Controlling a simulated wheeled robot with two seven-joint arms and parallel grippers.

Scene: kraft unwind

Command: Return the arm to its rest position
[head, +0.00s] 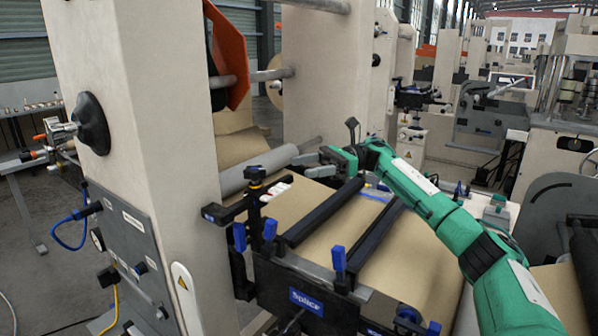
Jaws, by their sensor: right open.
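My right arm (430,205), green with white and black parts, reaches in from the lower right. My right gripper (312,165) is at its far end, with its grey fingers apart and pointing left. It is just right of the grey roller (255,170), above the far part of the brown kraft web (300,205). I see nothing between the fingers. Whether the fingers touch the roller cannot be told. My left gripper is not in view.
The splice table (310,285) with black bars and blue-handled clamps stands below and left of my arm. A large beige machine column (135,150) fills the left, with an orange guard (228,55) beside it. More machines stand at the right and back.

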